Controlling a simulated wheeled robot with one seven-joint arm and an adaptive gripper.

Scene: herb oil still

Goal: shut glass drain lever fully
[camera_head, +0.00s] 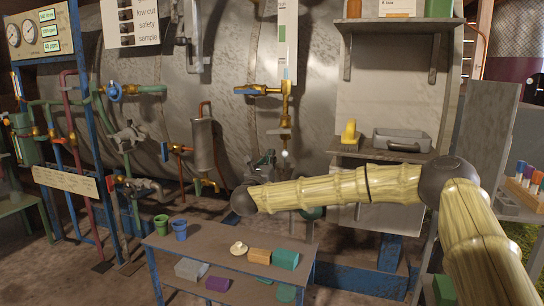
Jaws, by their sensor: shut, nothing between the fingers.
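A tall sight glass with a pale scale (288,40) stands in front of the big metal tank. Below it is a brass drain valve (286,104) on a vertical line. Its lever (250,91), with a blue grip, points left, roughly level and crosswise to the line. My arm reaches in from the right, below the valve. My gripper (264,163) appears small and dark beyond the wrist, below the lever and apart from it. It is shut and empty; its fingertips are hard to make out against the tank.
A low bench (215,240) with small cups and blocks stands in front. A shelf with a grey tray (402,140) and a yellow object (349,133) is at right. Pipes and other valves (128,135) crowd the left. A vertical cylinder (204,145) hangs left of the drain valve.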

